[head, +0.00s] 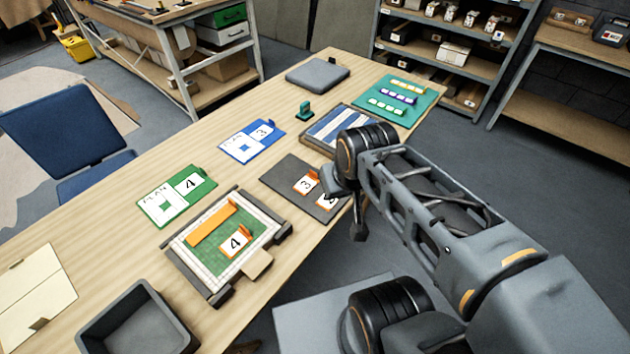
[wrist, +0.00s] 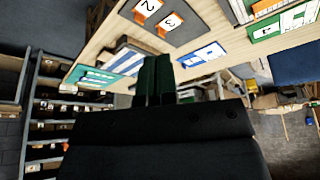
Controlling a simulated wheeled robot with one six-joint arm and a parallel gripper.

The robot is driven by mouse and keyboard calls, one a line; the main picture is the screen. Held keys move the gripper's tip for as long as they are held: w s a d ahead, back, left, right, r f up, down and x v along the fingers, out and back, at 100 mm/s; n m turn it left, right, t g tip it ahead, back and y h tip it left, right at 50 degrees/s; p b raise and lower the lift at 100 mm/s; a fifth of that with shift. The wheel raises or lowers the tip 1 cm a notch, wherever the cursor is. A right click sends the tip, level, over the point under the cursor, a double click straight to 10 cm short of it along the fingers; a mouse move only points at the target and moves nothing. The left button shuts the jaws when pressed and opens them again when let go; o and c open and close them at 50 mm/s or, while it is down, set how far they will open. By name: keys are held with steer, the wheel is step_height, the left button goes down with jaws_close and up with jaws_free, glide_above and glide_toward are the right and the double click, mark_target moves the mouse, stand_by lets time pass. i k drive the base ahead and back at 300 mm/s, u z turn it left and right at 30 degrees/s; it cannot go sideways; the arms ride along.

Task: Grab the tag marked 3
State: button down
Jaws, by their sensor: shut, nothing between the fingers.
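The tag marked 3 (head: 306,184) is a white-faced tag with an orange back. It stands on a dark grey mat (head: 290,170) in the middle of the table and also shows at the top of the wrist view (wrist: 172,20). A second orange tag (head: 326,201) is beside it, partly hidden by my arm in the head view; the wrist view shows it marked 2 (wrist: 148,6). My gripper (wrist: 157,60) is shut and empty, apart from the tags. In the head view, the end of my arm hangs by the mat's right side.
A green board with a tag marked 4 (head: 236,242) lies in a tray nearer the front. Blue (head: 236,149) and green (head: 162,206) plan cards lie left of the mat. A blue-striped panel (head: 328,128) is behind it. An empty grey bin (head: 135,318) stands front left.

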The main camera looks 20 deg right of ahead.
mark_target(308, 182)
steer(key=z, duration=1.7)
steer(key=i, duration=0.65)
steer(key=u, duration=2.65)
